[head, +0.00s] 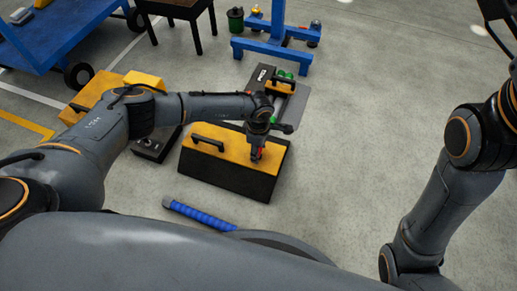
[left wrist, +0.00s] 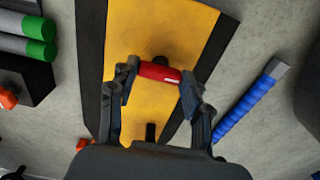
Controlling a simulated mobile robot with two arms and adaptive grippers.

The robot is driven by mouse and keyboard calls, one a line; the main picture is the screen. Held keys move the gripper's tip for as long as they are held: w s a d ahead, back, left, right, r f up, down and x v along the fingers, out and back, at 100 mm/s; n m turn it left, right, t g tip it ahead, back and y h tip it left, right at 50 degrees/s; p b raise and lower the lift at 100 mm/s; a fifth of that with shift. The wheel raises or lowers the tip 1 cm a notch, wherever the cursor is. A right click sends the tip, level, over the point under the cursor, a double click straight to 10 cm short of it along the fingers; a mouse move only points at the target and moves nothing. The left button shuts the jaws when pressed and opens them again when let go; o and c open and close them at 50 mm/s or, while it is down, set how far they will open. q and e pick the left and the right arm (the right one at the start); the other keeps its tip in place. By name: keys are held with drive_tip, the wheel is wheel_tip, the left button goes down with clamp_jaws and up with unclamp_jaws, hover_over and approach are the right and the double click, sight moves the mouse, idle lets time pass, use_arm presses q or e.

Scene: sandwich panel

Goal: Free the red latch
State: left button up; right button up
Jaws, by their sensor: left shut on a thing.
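The red latch (left wrist: 158,72) is a short red bar over the yellow top of a black-sided panel block. My left gripper (left wrist: 160,80) is shut on the latch, one finger at each end of it. In the head view the left gripper (head: 256,153) reaches down to the right part of the yellow top (head: 222,152), and a bit of red shows at its fingertips. The block's black front side (head: 225,178) faces me, and a black handle (head: 207,143) stands on its left part. My right gripper is outside the view; only my right arm shows.
A blue ribbed bar (head: 203,214) lies on the floor in front of the block. A black case with green rolls (head: 285,74) is behind it, and a black box (head: 157,146) is at its left. A blue stand (head: 277,35) is farther back. The floor to the right is clear.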

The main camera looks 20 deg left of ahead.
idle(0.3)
use_arm(q)
drive_tip(key=o, duration=1.2)
drive_tip(key=shift+c, duration=0.2)
wheel_tip(320, 180, up, 12)
drive_tip(key=shift+s, duration=0.1)
